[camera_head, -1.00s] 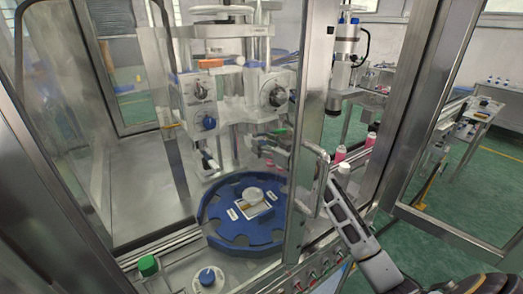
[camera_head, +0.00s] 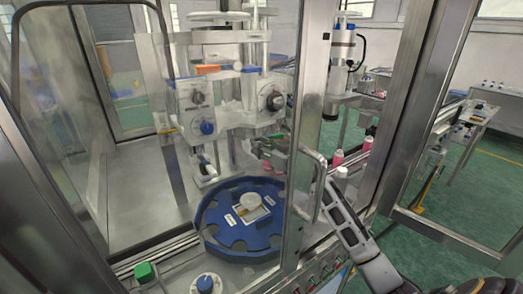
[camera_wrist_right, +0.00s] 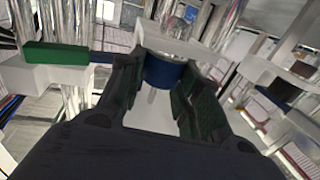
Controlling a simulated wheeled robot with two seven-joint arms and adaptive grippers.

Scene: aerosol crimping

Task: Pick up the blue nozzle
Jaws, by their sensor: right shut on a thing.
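The blue nozzle (camera_wrist_right: 163,71) is a short dark-blue cylinder with a thin pale stem below it. In the right wrist view it sits between the two dark fingers of my right gripper (camera_wrist_right: 160,74), which are shut on it from both sides. In the head view my right arm comes in from the lower right, and my right gripper (camera_head: 264,150) shows small and dark behind the glass, near the machine's head. The nozzle is too small to make out there. My left gripper is out of view.
A blue round turntable (camera_head: 222,235) lies below the crimping head (camera_head: 235,108). A metal door frame with a handle (camera_head: 319,185) stands close to my right arm. Pink bottles (camera_head: 337,158) stand to the right. A green block (camera_wrist_right: 55,53) is left of my right gripper.

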